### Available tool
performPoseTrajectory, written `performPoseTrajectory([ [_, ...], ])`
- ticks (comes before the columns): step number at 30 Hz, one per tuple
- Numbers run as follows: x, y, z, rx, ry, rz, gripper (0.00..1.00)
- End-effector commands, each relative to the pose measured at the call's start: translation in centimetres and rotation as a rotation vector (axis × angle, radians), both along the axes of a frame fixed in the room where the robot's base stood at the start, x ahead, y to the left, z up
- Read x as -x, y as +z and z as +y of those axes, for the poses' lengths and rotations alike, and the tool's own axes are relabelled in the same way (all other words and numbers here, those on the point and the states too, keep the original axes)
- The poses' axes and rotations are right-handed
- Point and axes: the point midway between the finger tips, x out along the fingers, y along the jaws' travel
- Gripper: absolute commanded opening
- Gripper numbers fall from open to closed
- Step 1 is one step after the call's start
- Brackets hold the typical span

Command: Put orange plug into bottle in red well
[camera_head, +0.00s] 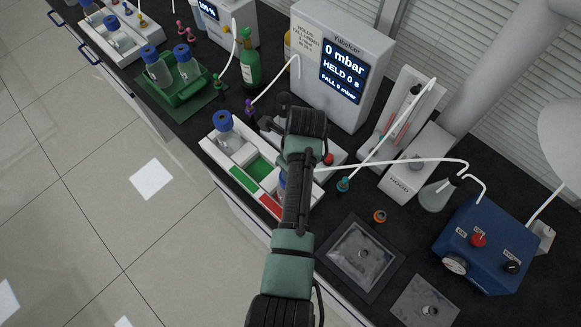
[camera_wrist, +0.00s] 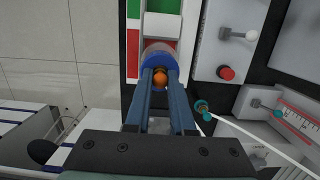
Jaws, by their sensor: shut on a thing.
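In the wrist view my gripper (camera_wrist: 160,74) is shut on the orange plug (camera_wrist: 160,80), which shows between the two blue fingers. Directly beyond the fingertips is a clear bottle (camera_wrist: 158,46) with a blue collar (camera_wrist: 152,60). It stands in the red well (camera_wrist: 165,29) of the white rack. The plug lines up with the bottle's mouth from here; whether it touches or has entered the neck cannot be told. In the head view my arm covers the plug, fingertips and most of the bottle.
The white rack (camera_head: 213,147) also holds a blue-capped bottle (camera_head: 225,122) and an empty green well (camera_head: 262,168). A teal plug (camera_head: 343,184) with a white tube and an orange ring-shaped piece (camera_head: 380,216) are to the right. A pressure display box (camera_head: 340,65) stands behind.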

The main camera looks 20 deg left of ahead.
Motion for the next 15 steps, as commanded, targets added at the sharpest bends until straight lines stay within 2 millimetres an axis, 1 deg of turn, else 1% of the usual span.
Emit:
performPoseTrajectory([
  [11, -0.01, -0.01, 0.00, 0.000, 0.000, 0.000, 0.00],
  [12, -0.01, -0.01, 0.00, 0.000, 0.000, 0.000, 0.24],
  [14, -0.01, 0.00, 0.00, 0.000, 0.000, 0.000, 0.34],
  [15, -0.01, 0.00, 0.00, 0.000, 0.000, 0.000, 0.42],
])
